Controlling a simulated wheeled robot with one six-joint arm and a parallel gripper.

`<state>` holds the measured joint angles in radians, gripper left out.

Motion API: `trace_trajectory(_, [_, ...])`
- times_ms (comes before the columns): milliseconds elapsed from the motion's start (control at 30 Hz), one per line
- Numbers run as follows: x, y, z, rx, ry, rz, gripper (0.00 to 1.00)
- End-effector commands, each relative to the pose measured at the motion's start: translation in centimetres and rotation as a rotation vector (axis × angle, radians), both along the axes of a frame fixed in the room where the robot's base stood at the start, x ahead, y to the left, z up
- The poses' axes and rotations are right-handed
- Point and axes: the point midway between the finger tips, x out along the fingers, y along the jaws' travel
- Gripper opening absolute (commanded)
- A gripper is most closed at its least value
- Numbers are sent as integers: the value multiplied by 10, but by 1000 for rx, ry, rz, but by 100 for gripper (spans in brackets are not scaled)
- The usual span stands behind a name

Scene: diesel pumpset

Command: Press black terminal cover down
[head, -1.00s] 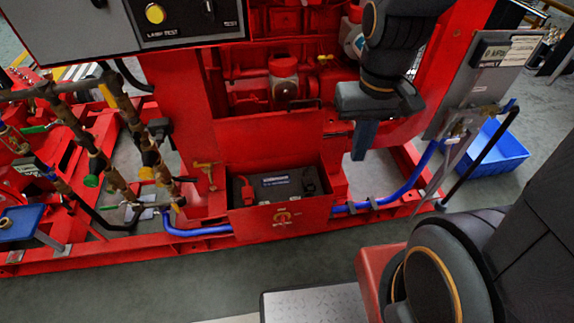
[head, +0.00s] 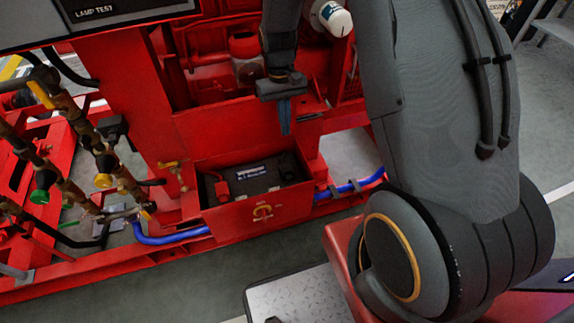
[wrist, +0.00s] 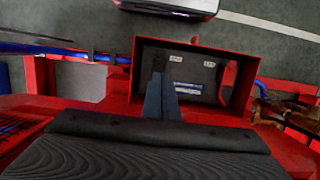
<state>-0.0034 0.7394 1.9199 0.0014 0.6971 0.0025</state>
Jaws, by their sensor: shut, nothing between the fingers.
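The black terminal cover (head: 288,168) is on the right end of the black battery (head: 255,180), which sits inside the open red box (head: 255,217). In the wrist view the black cover (wrist: 159,60) shows just beyond my fingertips; whether it is raised or seated is too small to tell. My gripper (head: 285,130) is shut and empty, pointing down above the box's right end, apart from the cover in the head view. It also shows in the wrist view (wrist: 160,82), where the fingers hide part of the battery.
A red terminal cover (head: 221,188) stands on the battery's left end. The box walls rise around the battery. A red panel (head: 225,135) stands behind the box. Blue hoses (head: 352,186) run beside it. Brown pipes with valves (head: 85,150) stand at the left.

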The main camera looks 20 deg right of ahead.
Motion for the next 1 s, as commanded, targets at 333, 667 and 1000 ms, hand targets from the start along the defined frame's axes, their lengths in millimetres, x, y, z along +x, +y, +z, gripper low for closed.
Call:
trace_trajectory(333, [2, 0, -38, 0, 15, 0, 0])
trace_trajectory(667, [-13, 0, -101, 0, 14, 0, 0])
trace_trajectory(1000, [-23, 0, -146, 0, 11, 0, 0])
